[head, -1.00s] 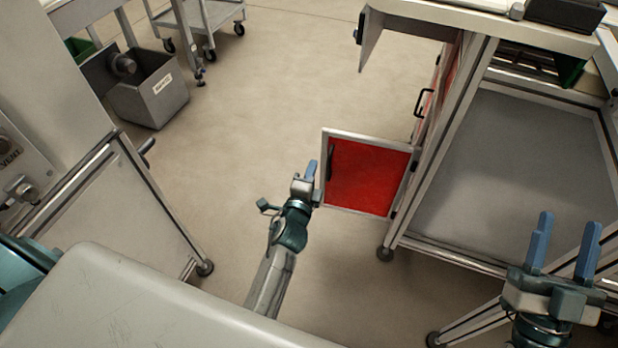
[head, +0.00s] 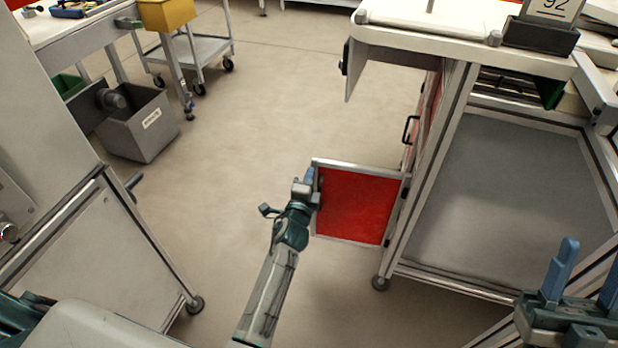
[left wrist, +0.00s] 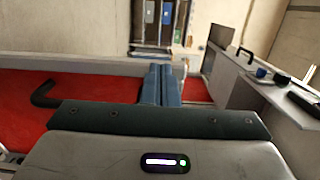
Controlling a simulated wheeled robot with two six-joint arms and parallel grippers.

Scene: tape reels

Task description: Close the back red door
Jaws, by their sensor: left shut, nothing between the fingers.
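A red door (head: 358,205) in a metal frame stands open, swung out from the side of the metal-framed bench on its right. My left gripper (head: 310,178) is shut and empty, its tips at the door's free left edge. In the left wrist view the shut blue fingers (left wrist: 160,85) overlap the door's frame, with the red panel (left wrist: 100,85) and its black handle (left wrist: 45,95) to the left. I cannot tell whether they touch. My right gripper (head: 585,275) is open and empty at the lower right, partly cut off.
A grey panel (head: 353,72) with a dark handle juts from the bench's far end. A closed red front with a black handle (head: 411,130) lies behind the open door. A grey bin (head: 140,125) and a cart (head: 200,50) stand at the back left. The floor between is clear.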

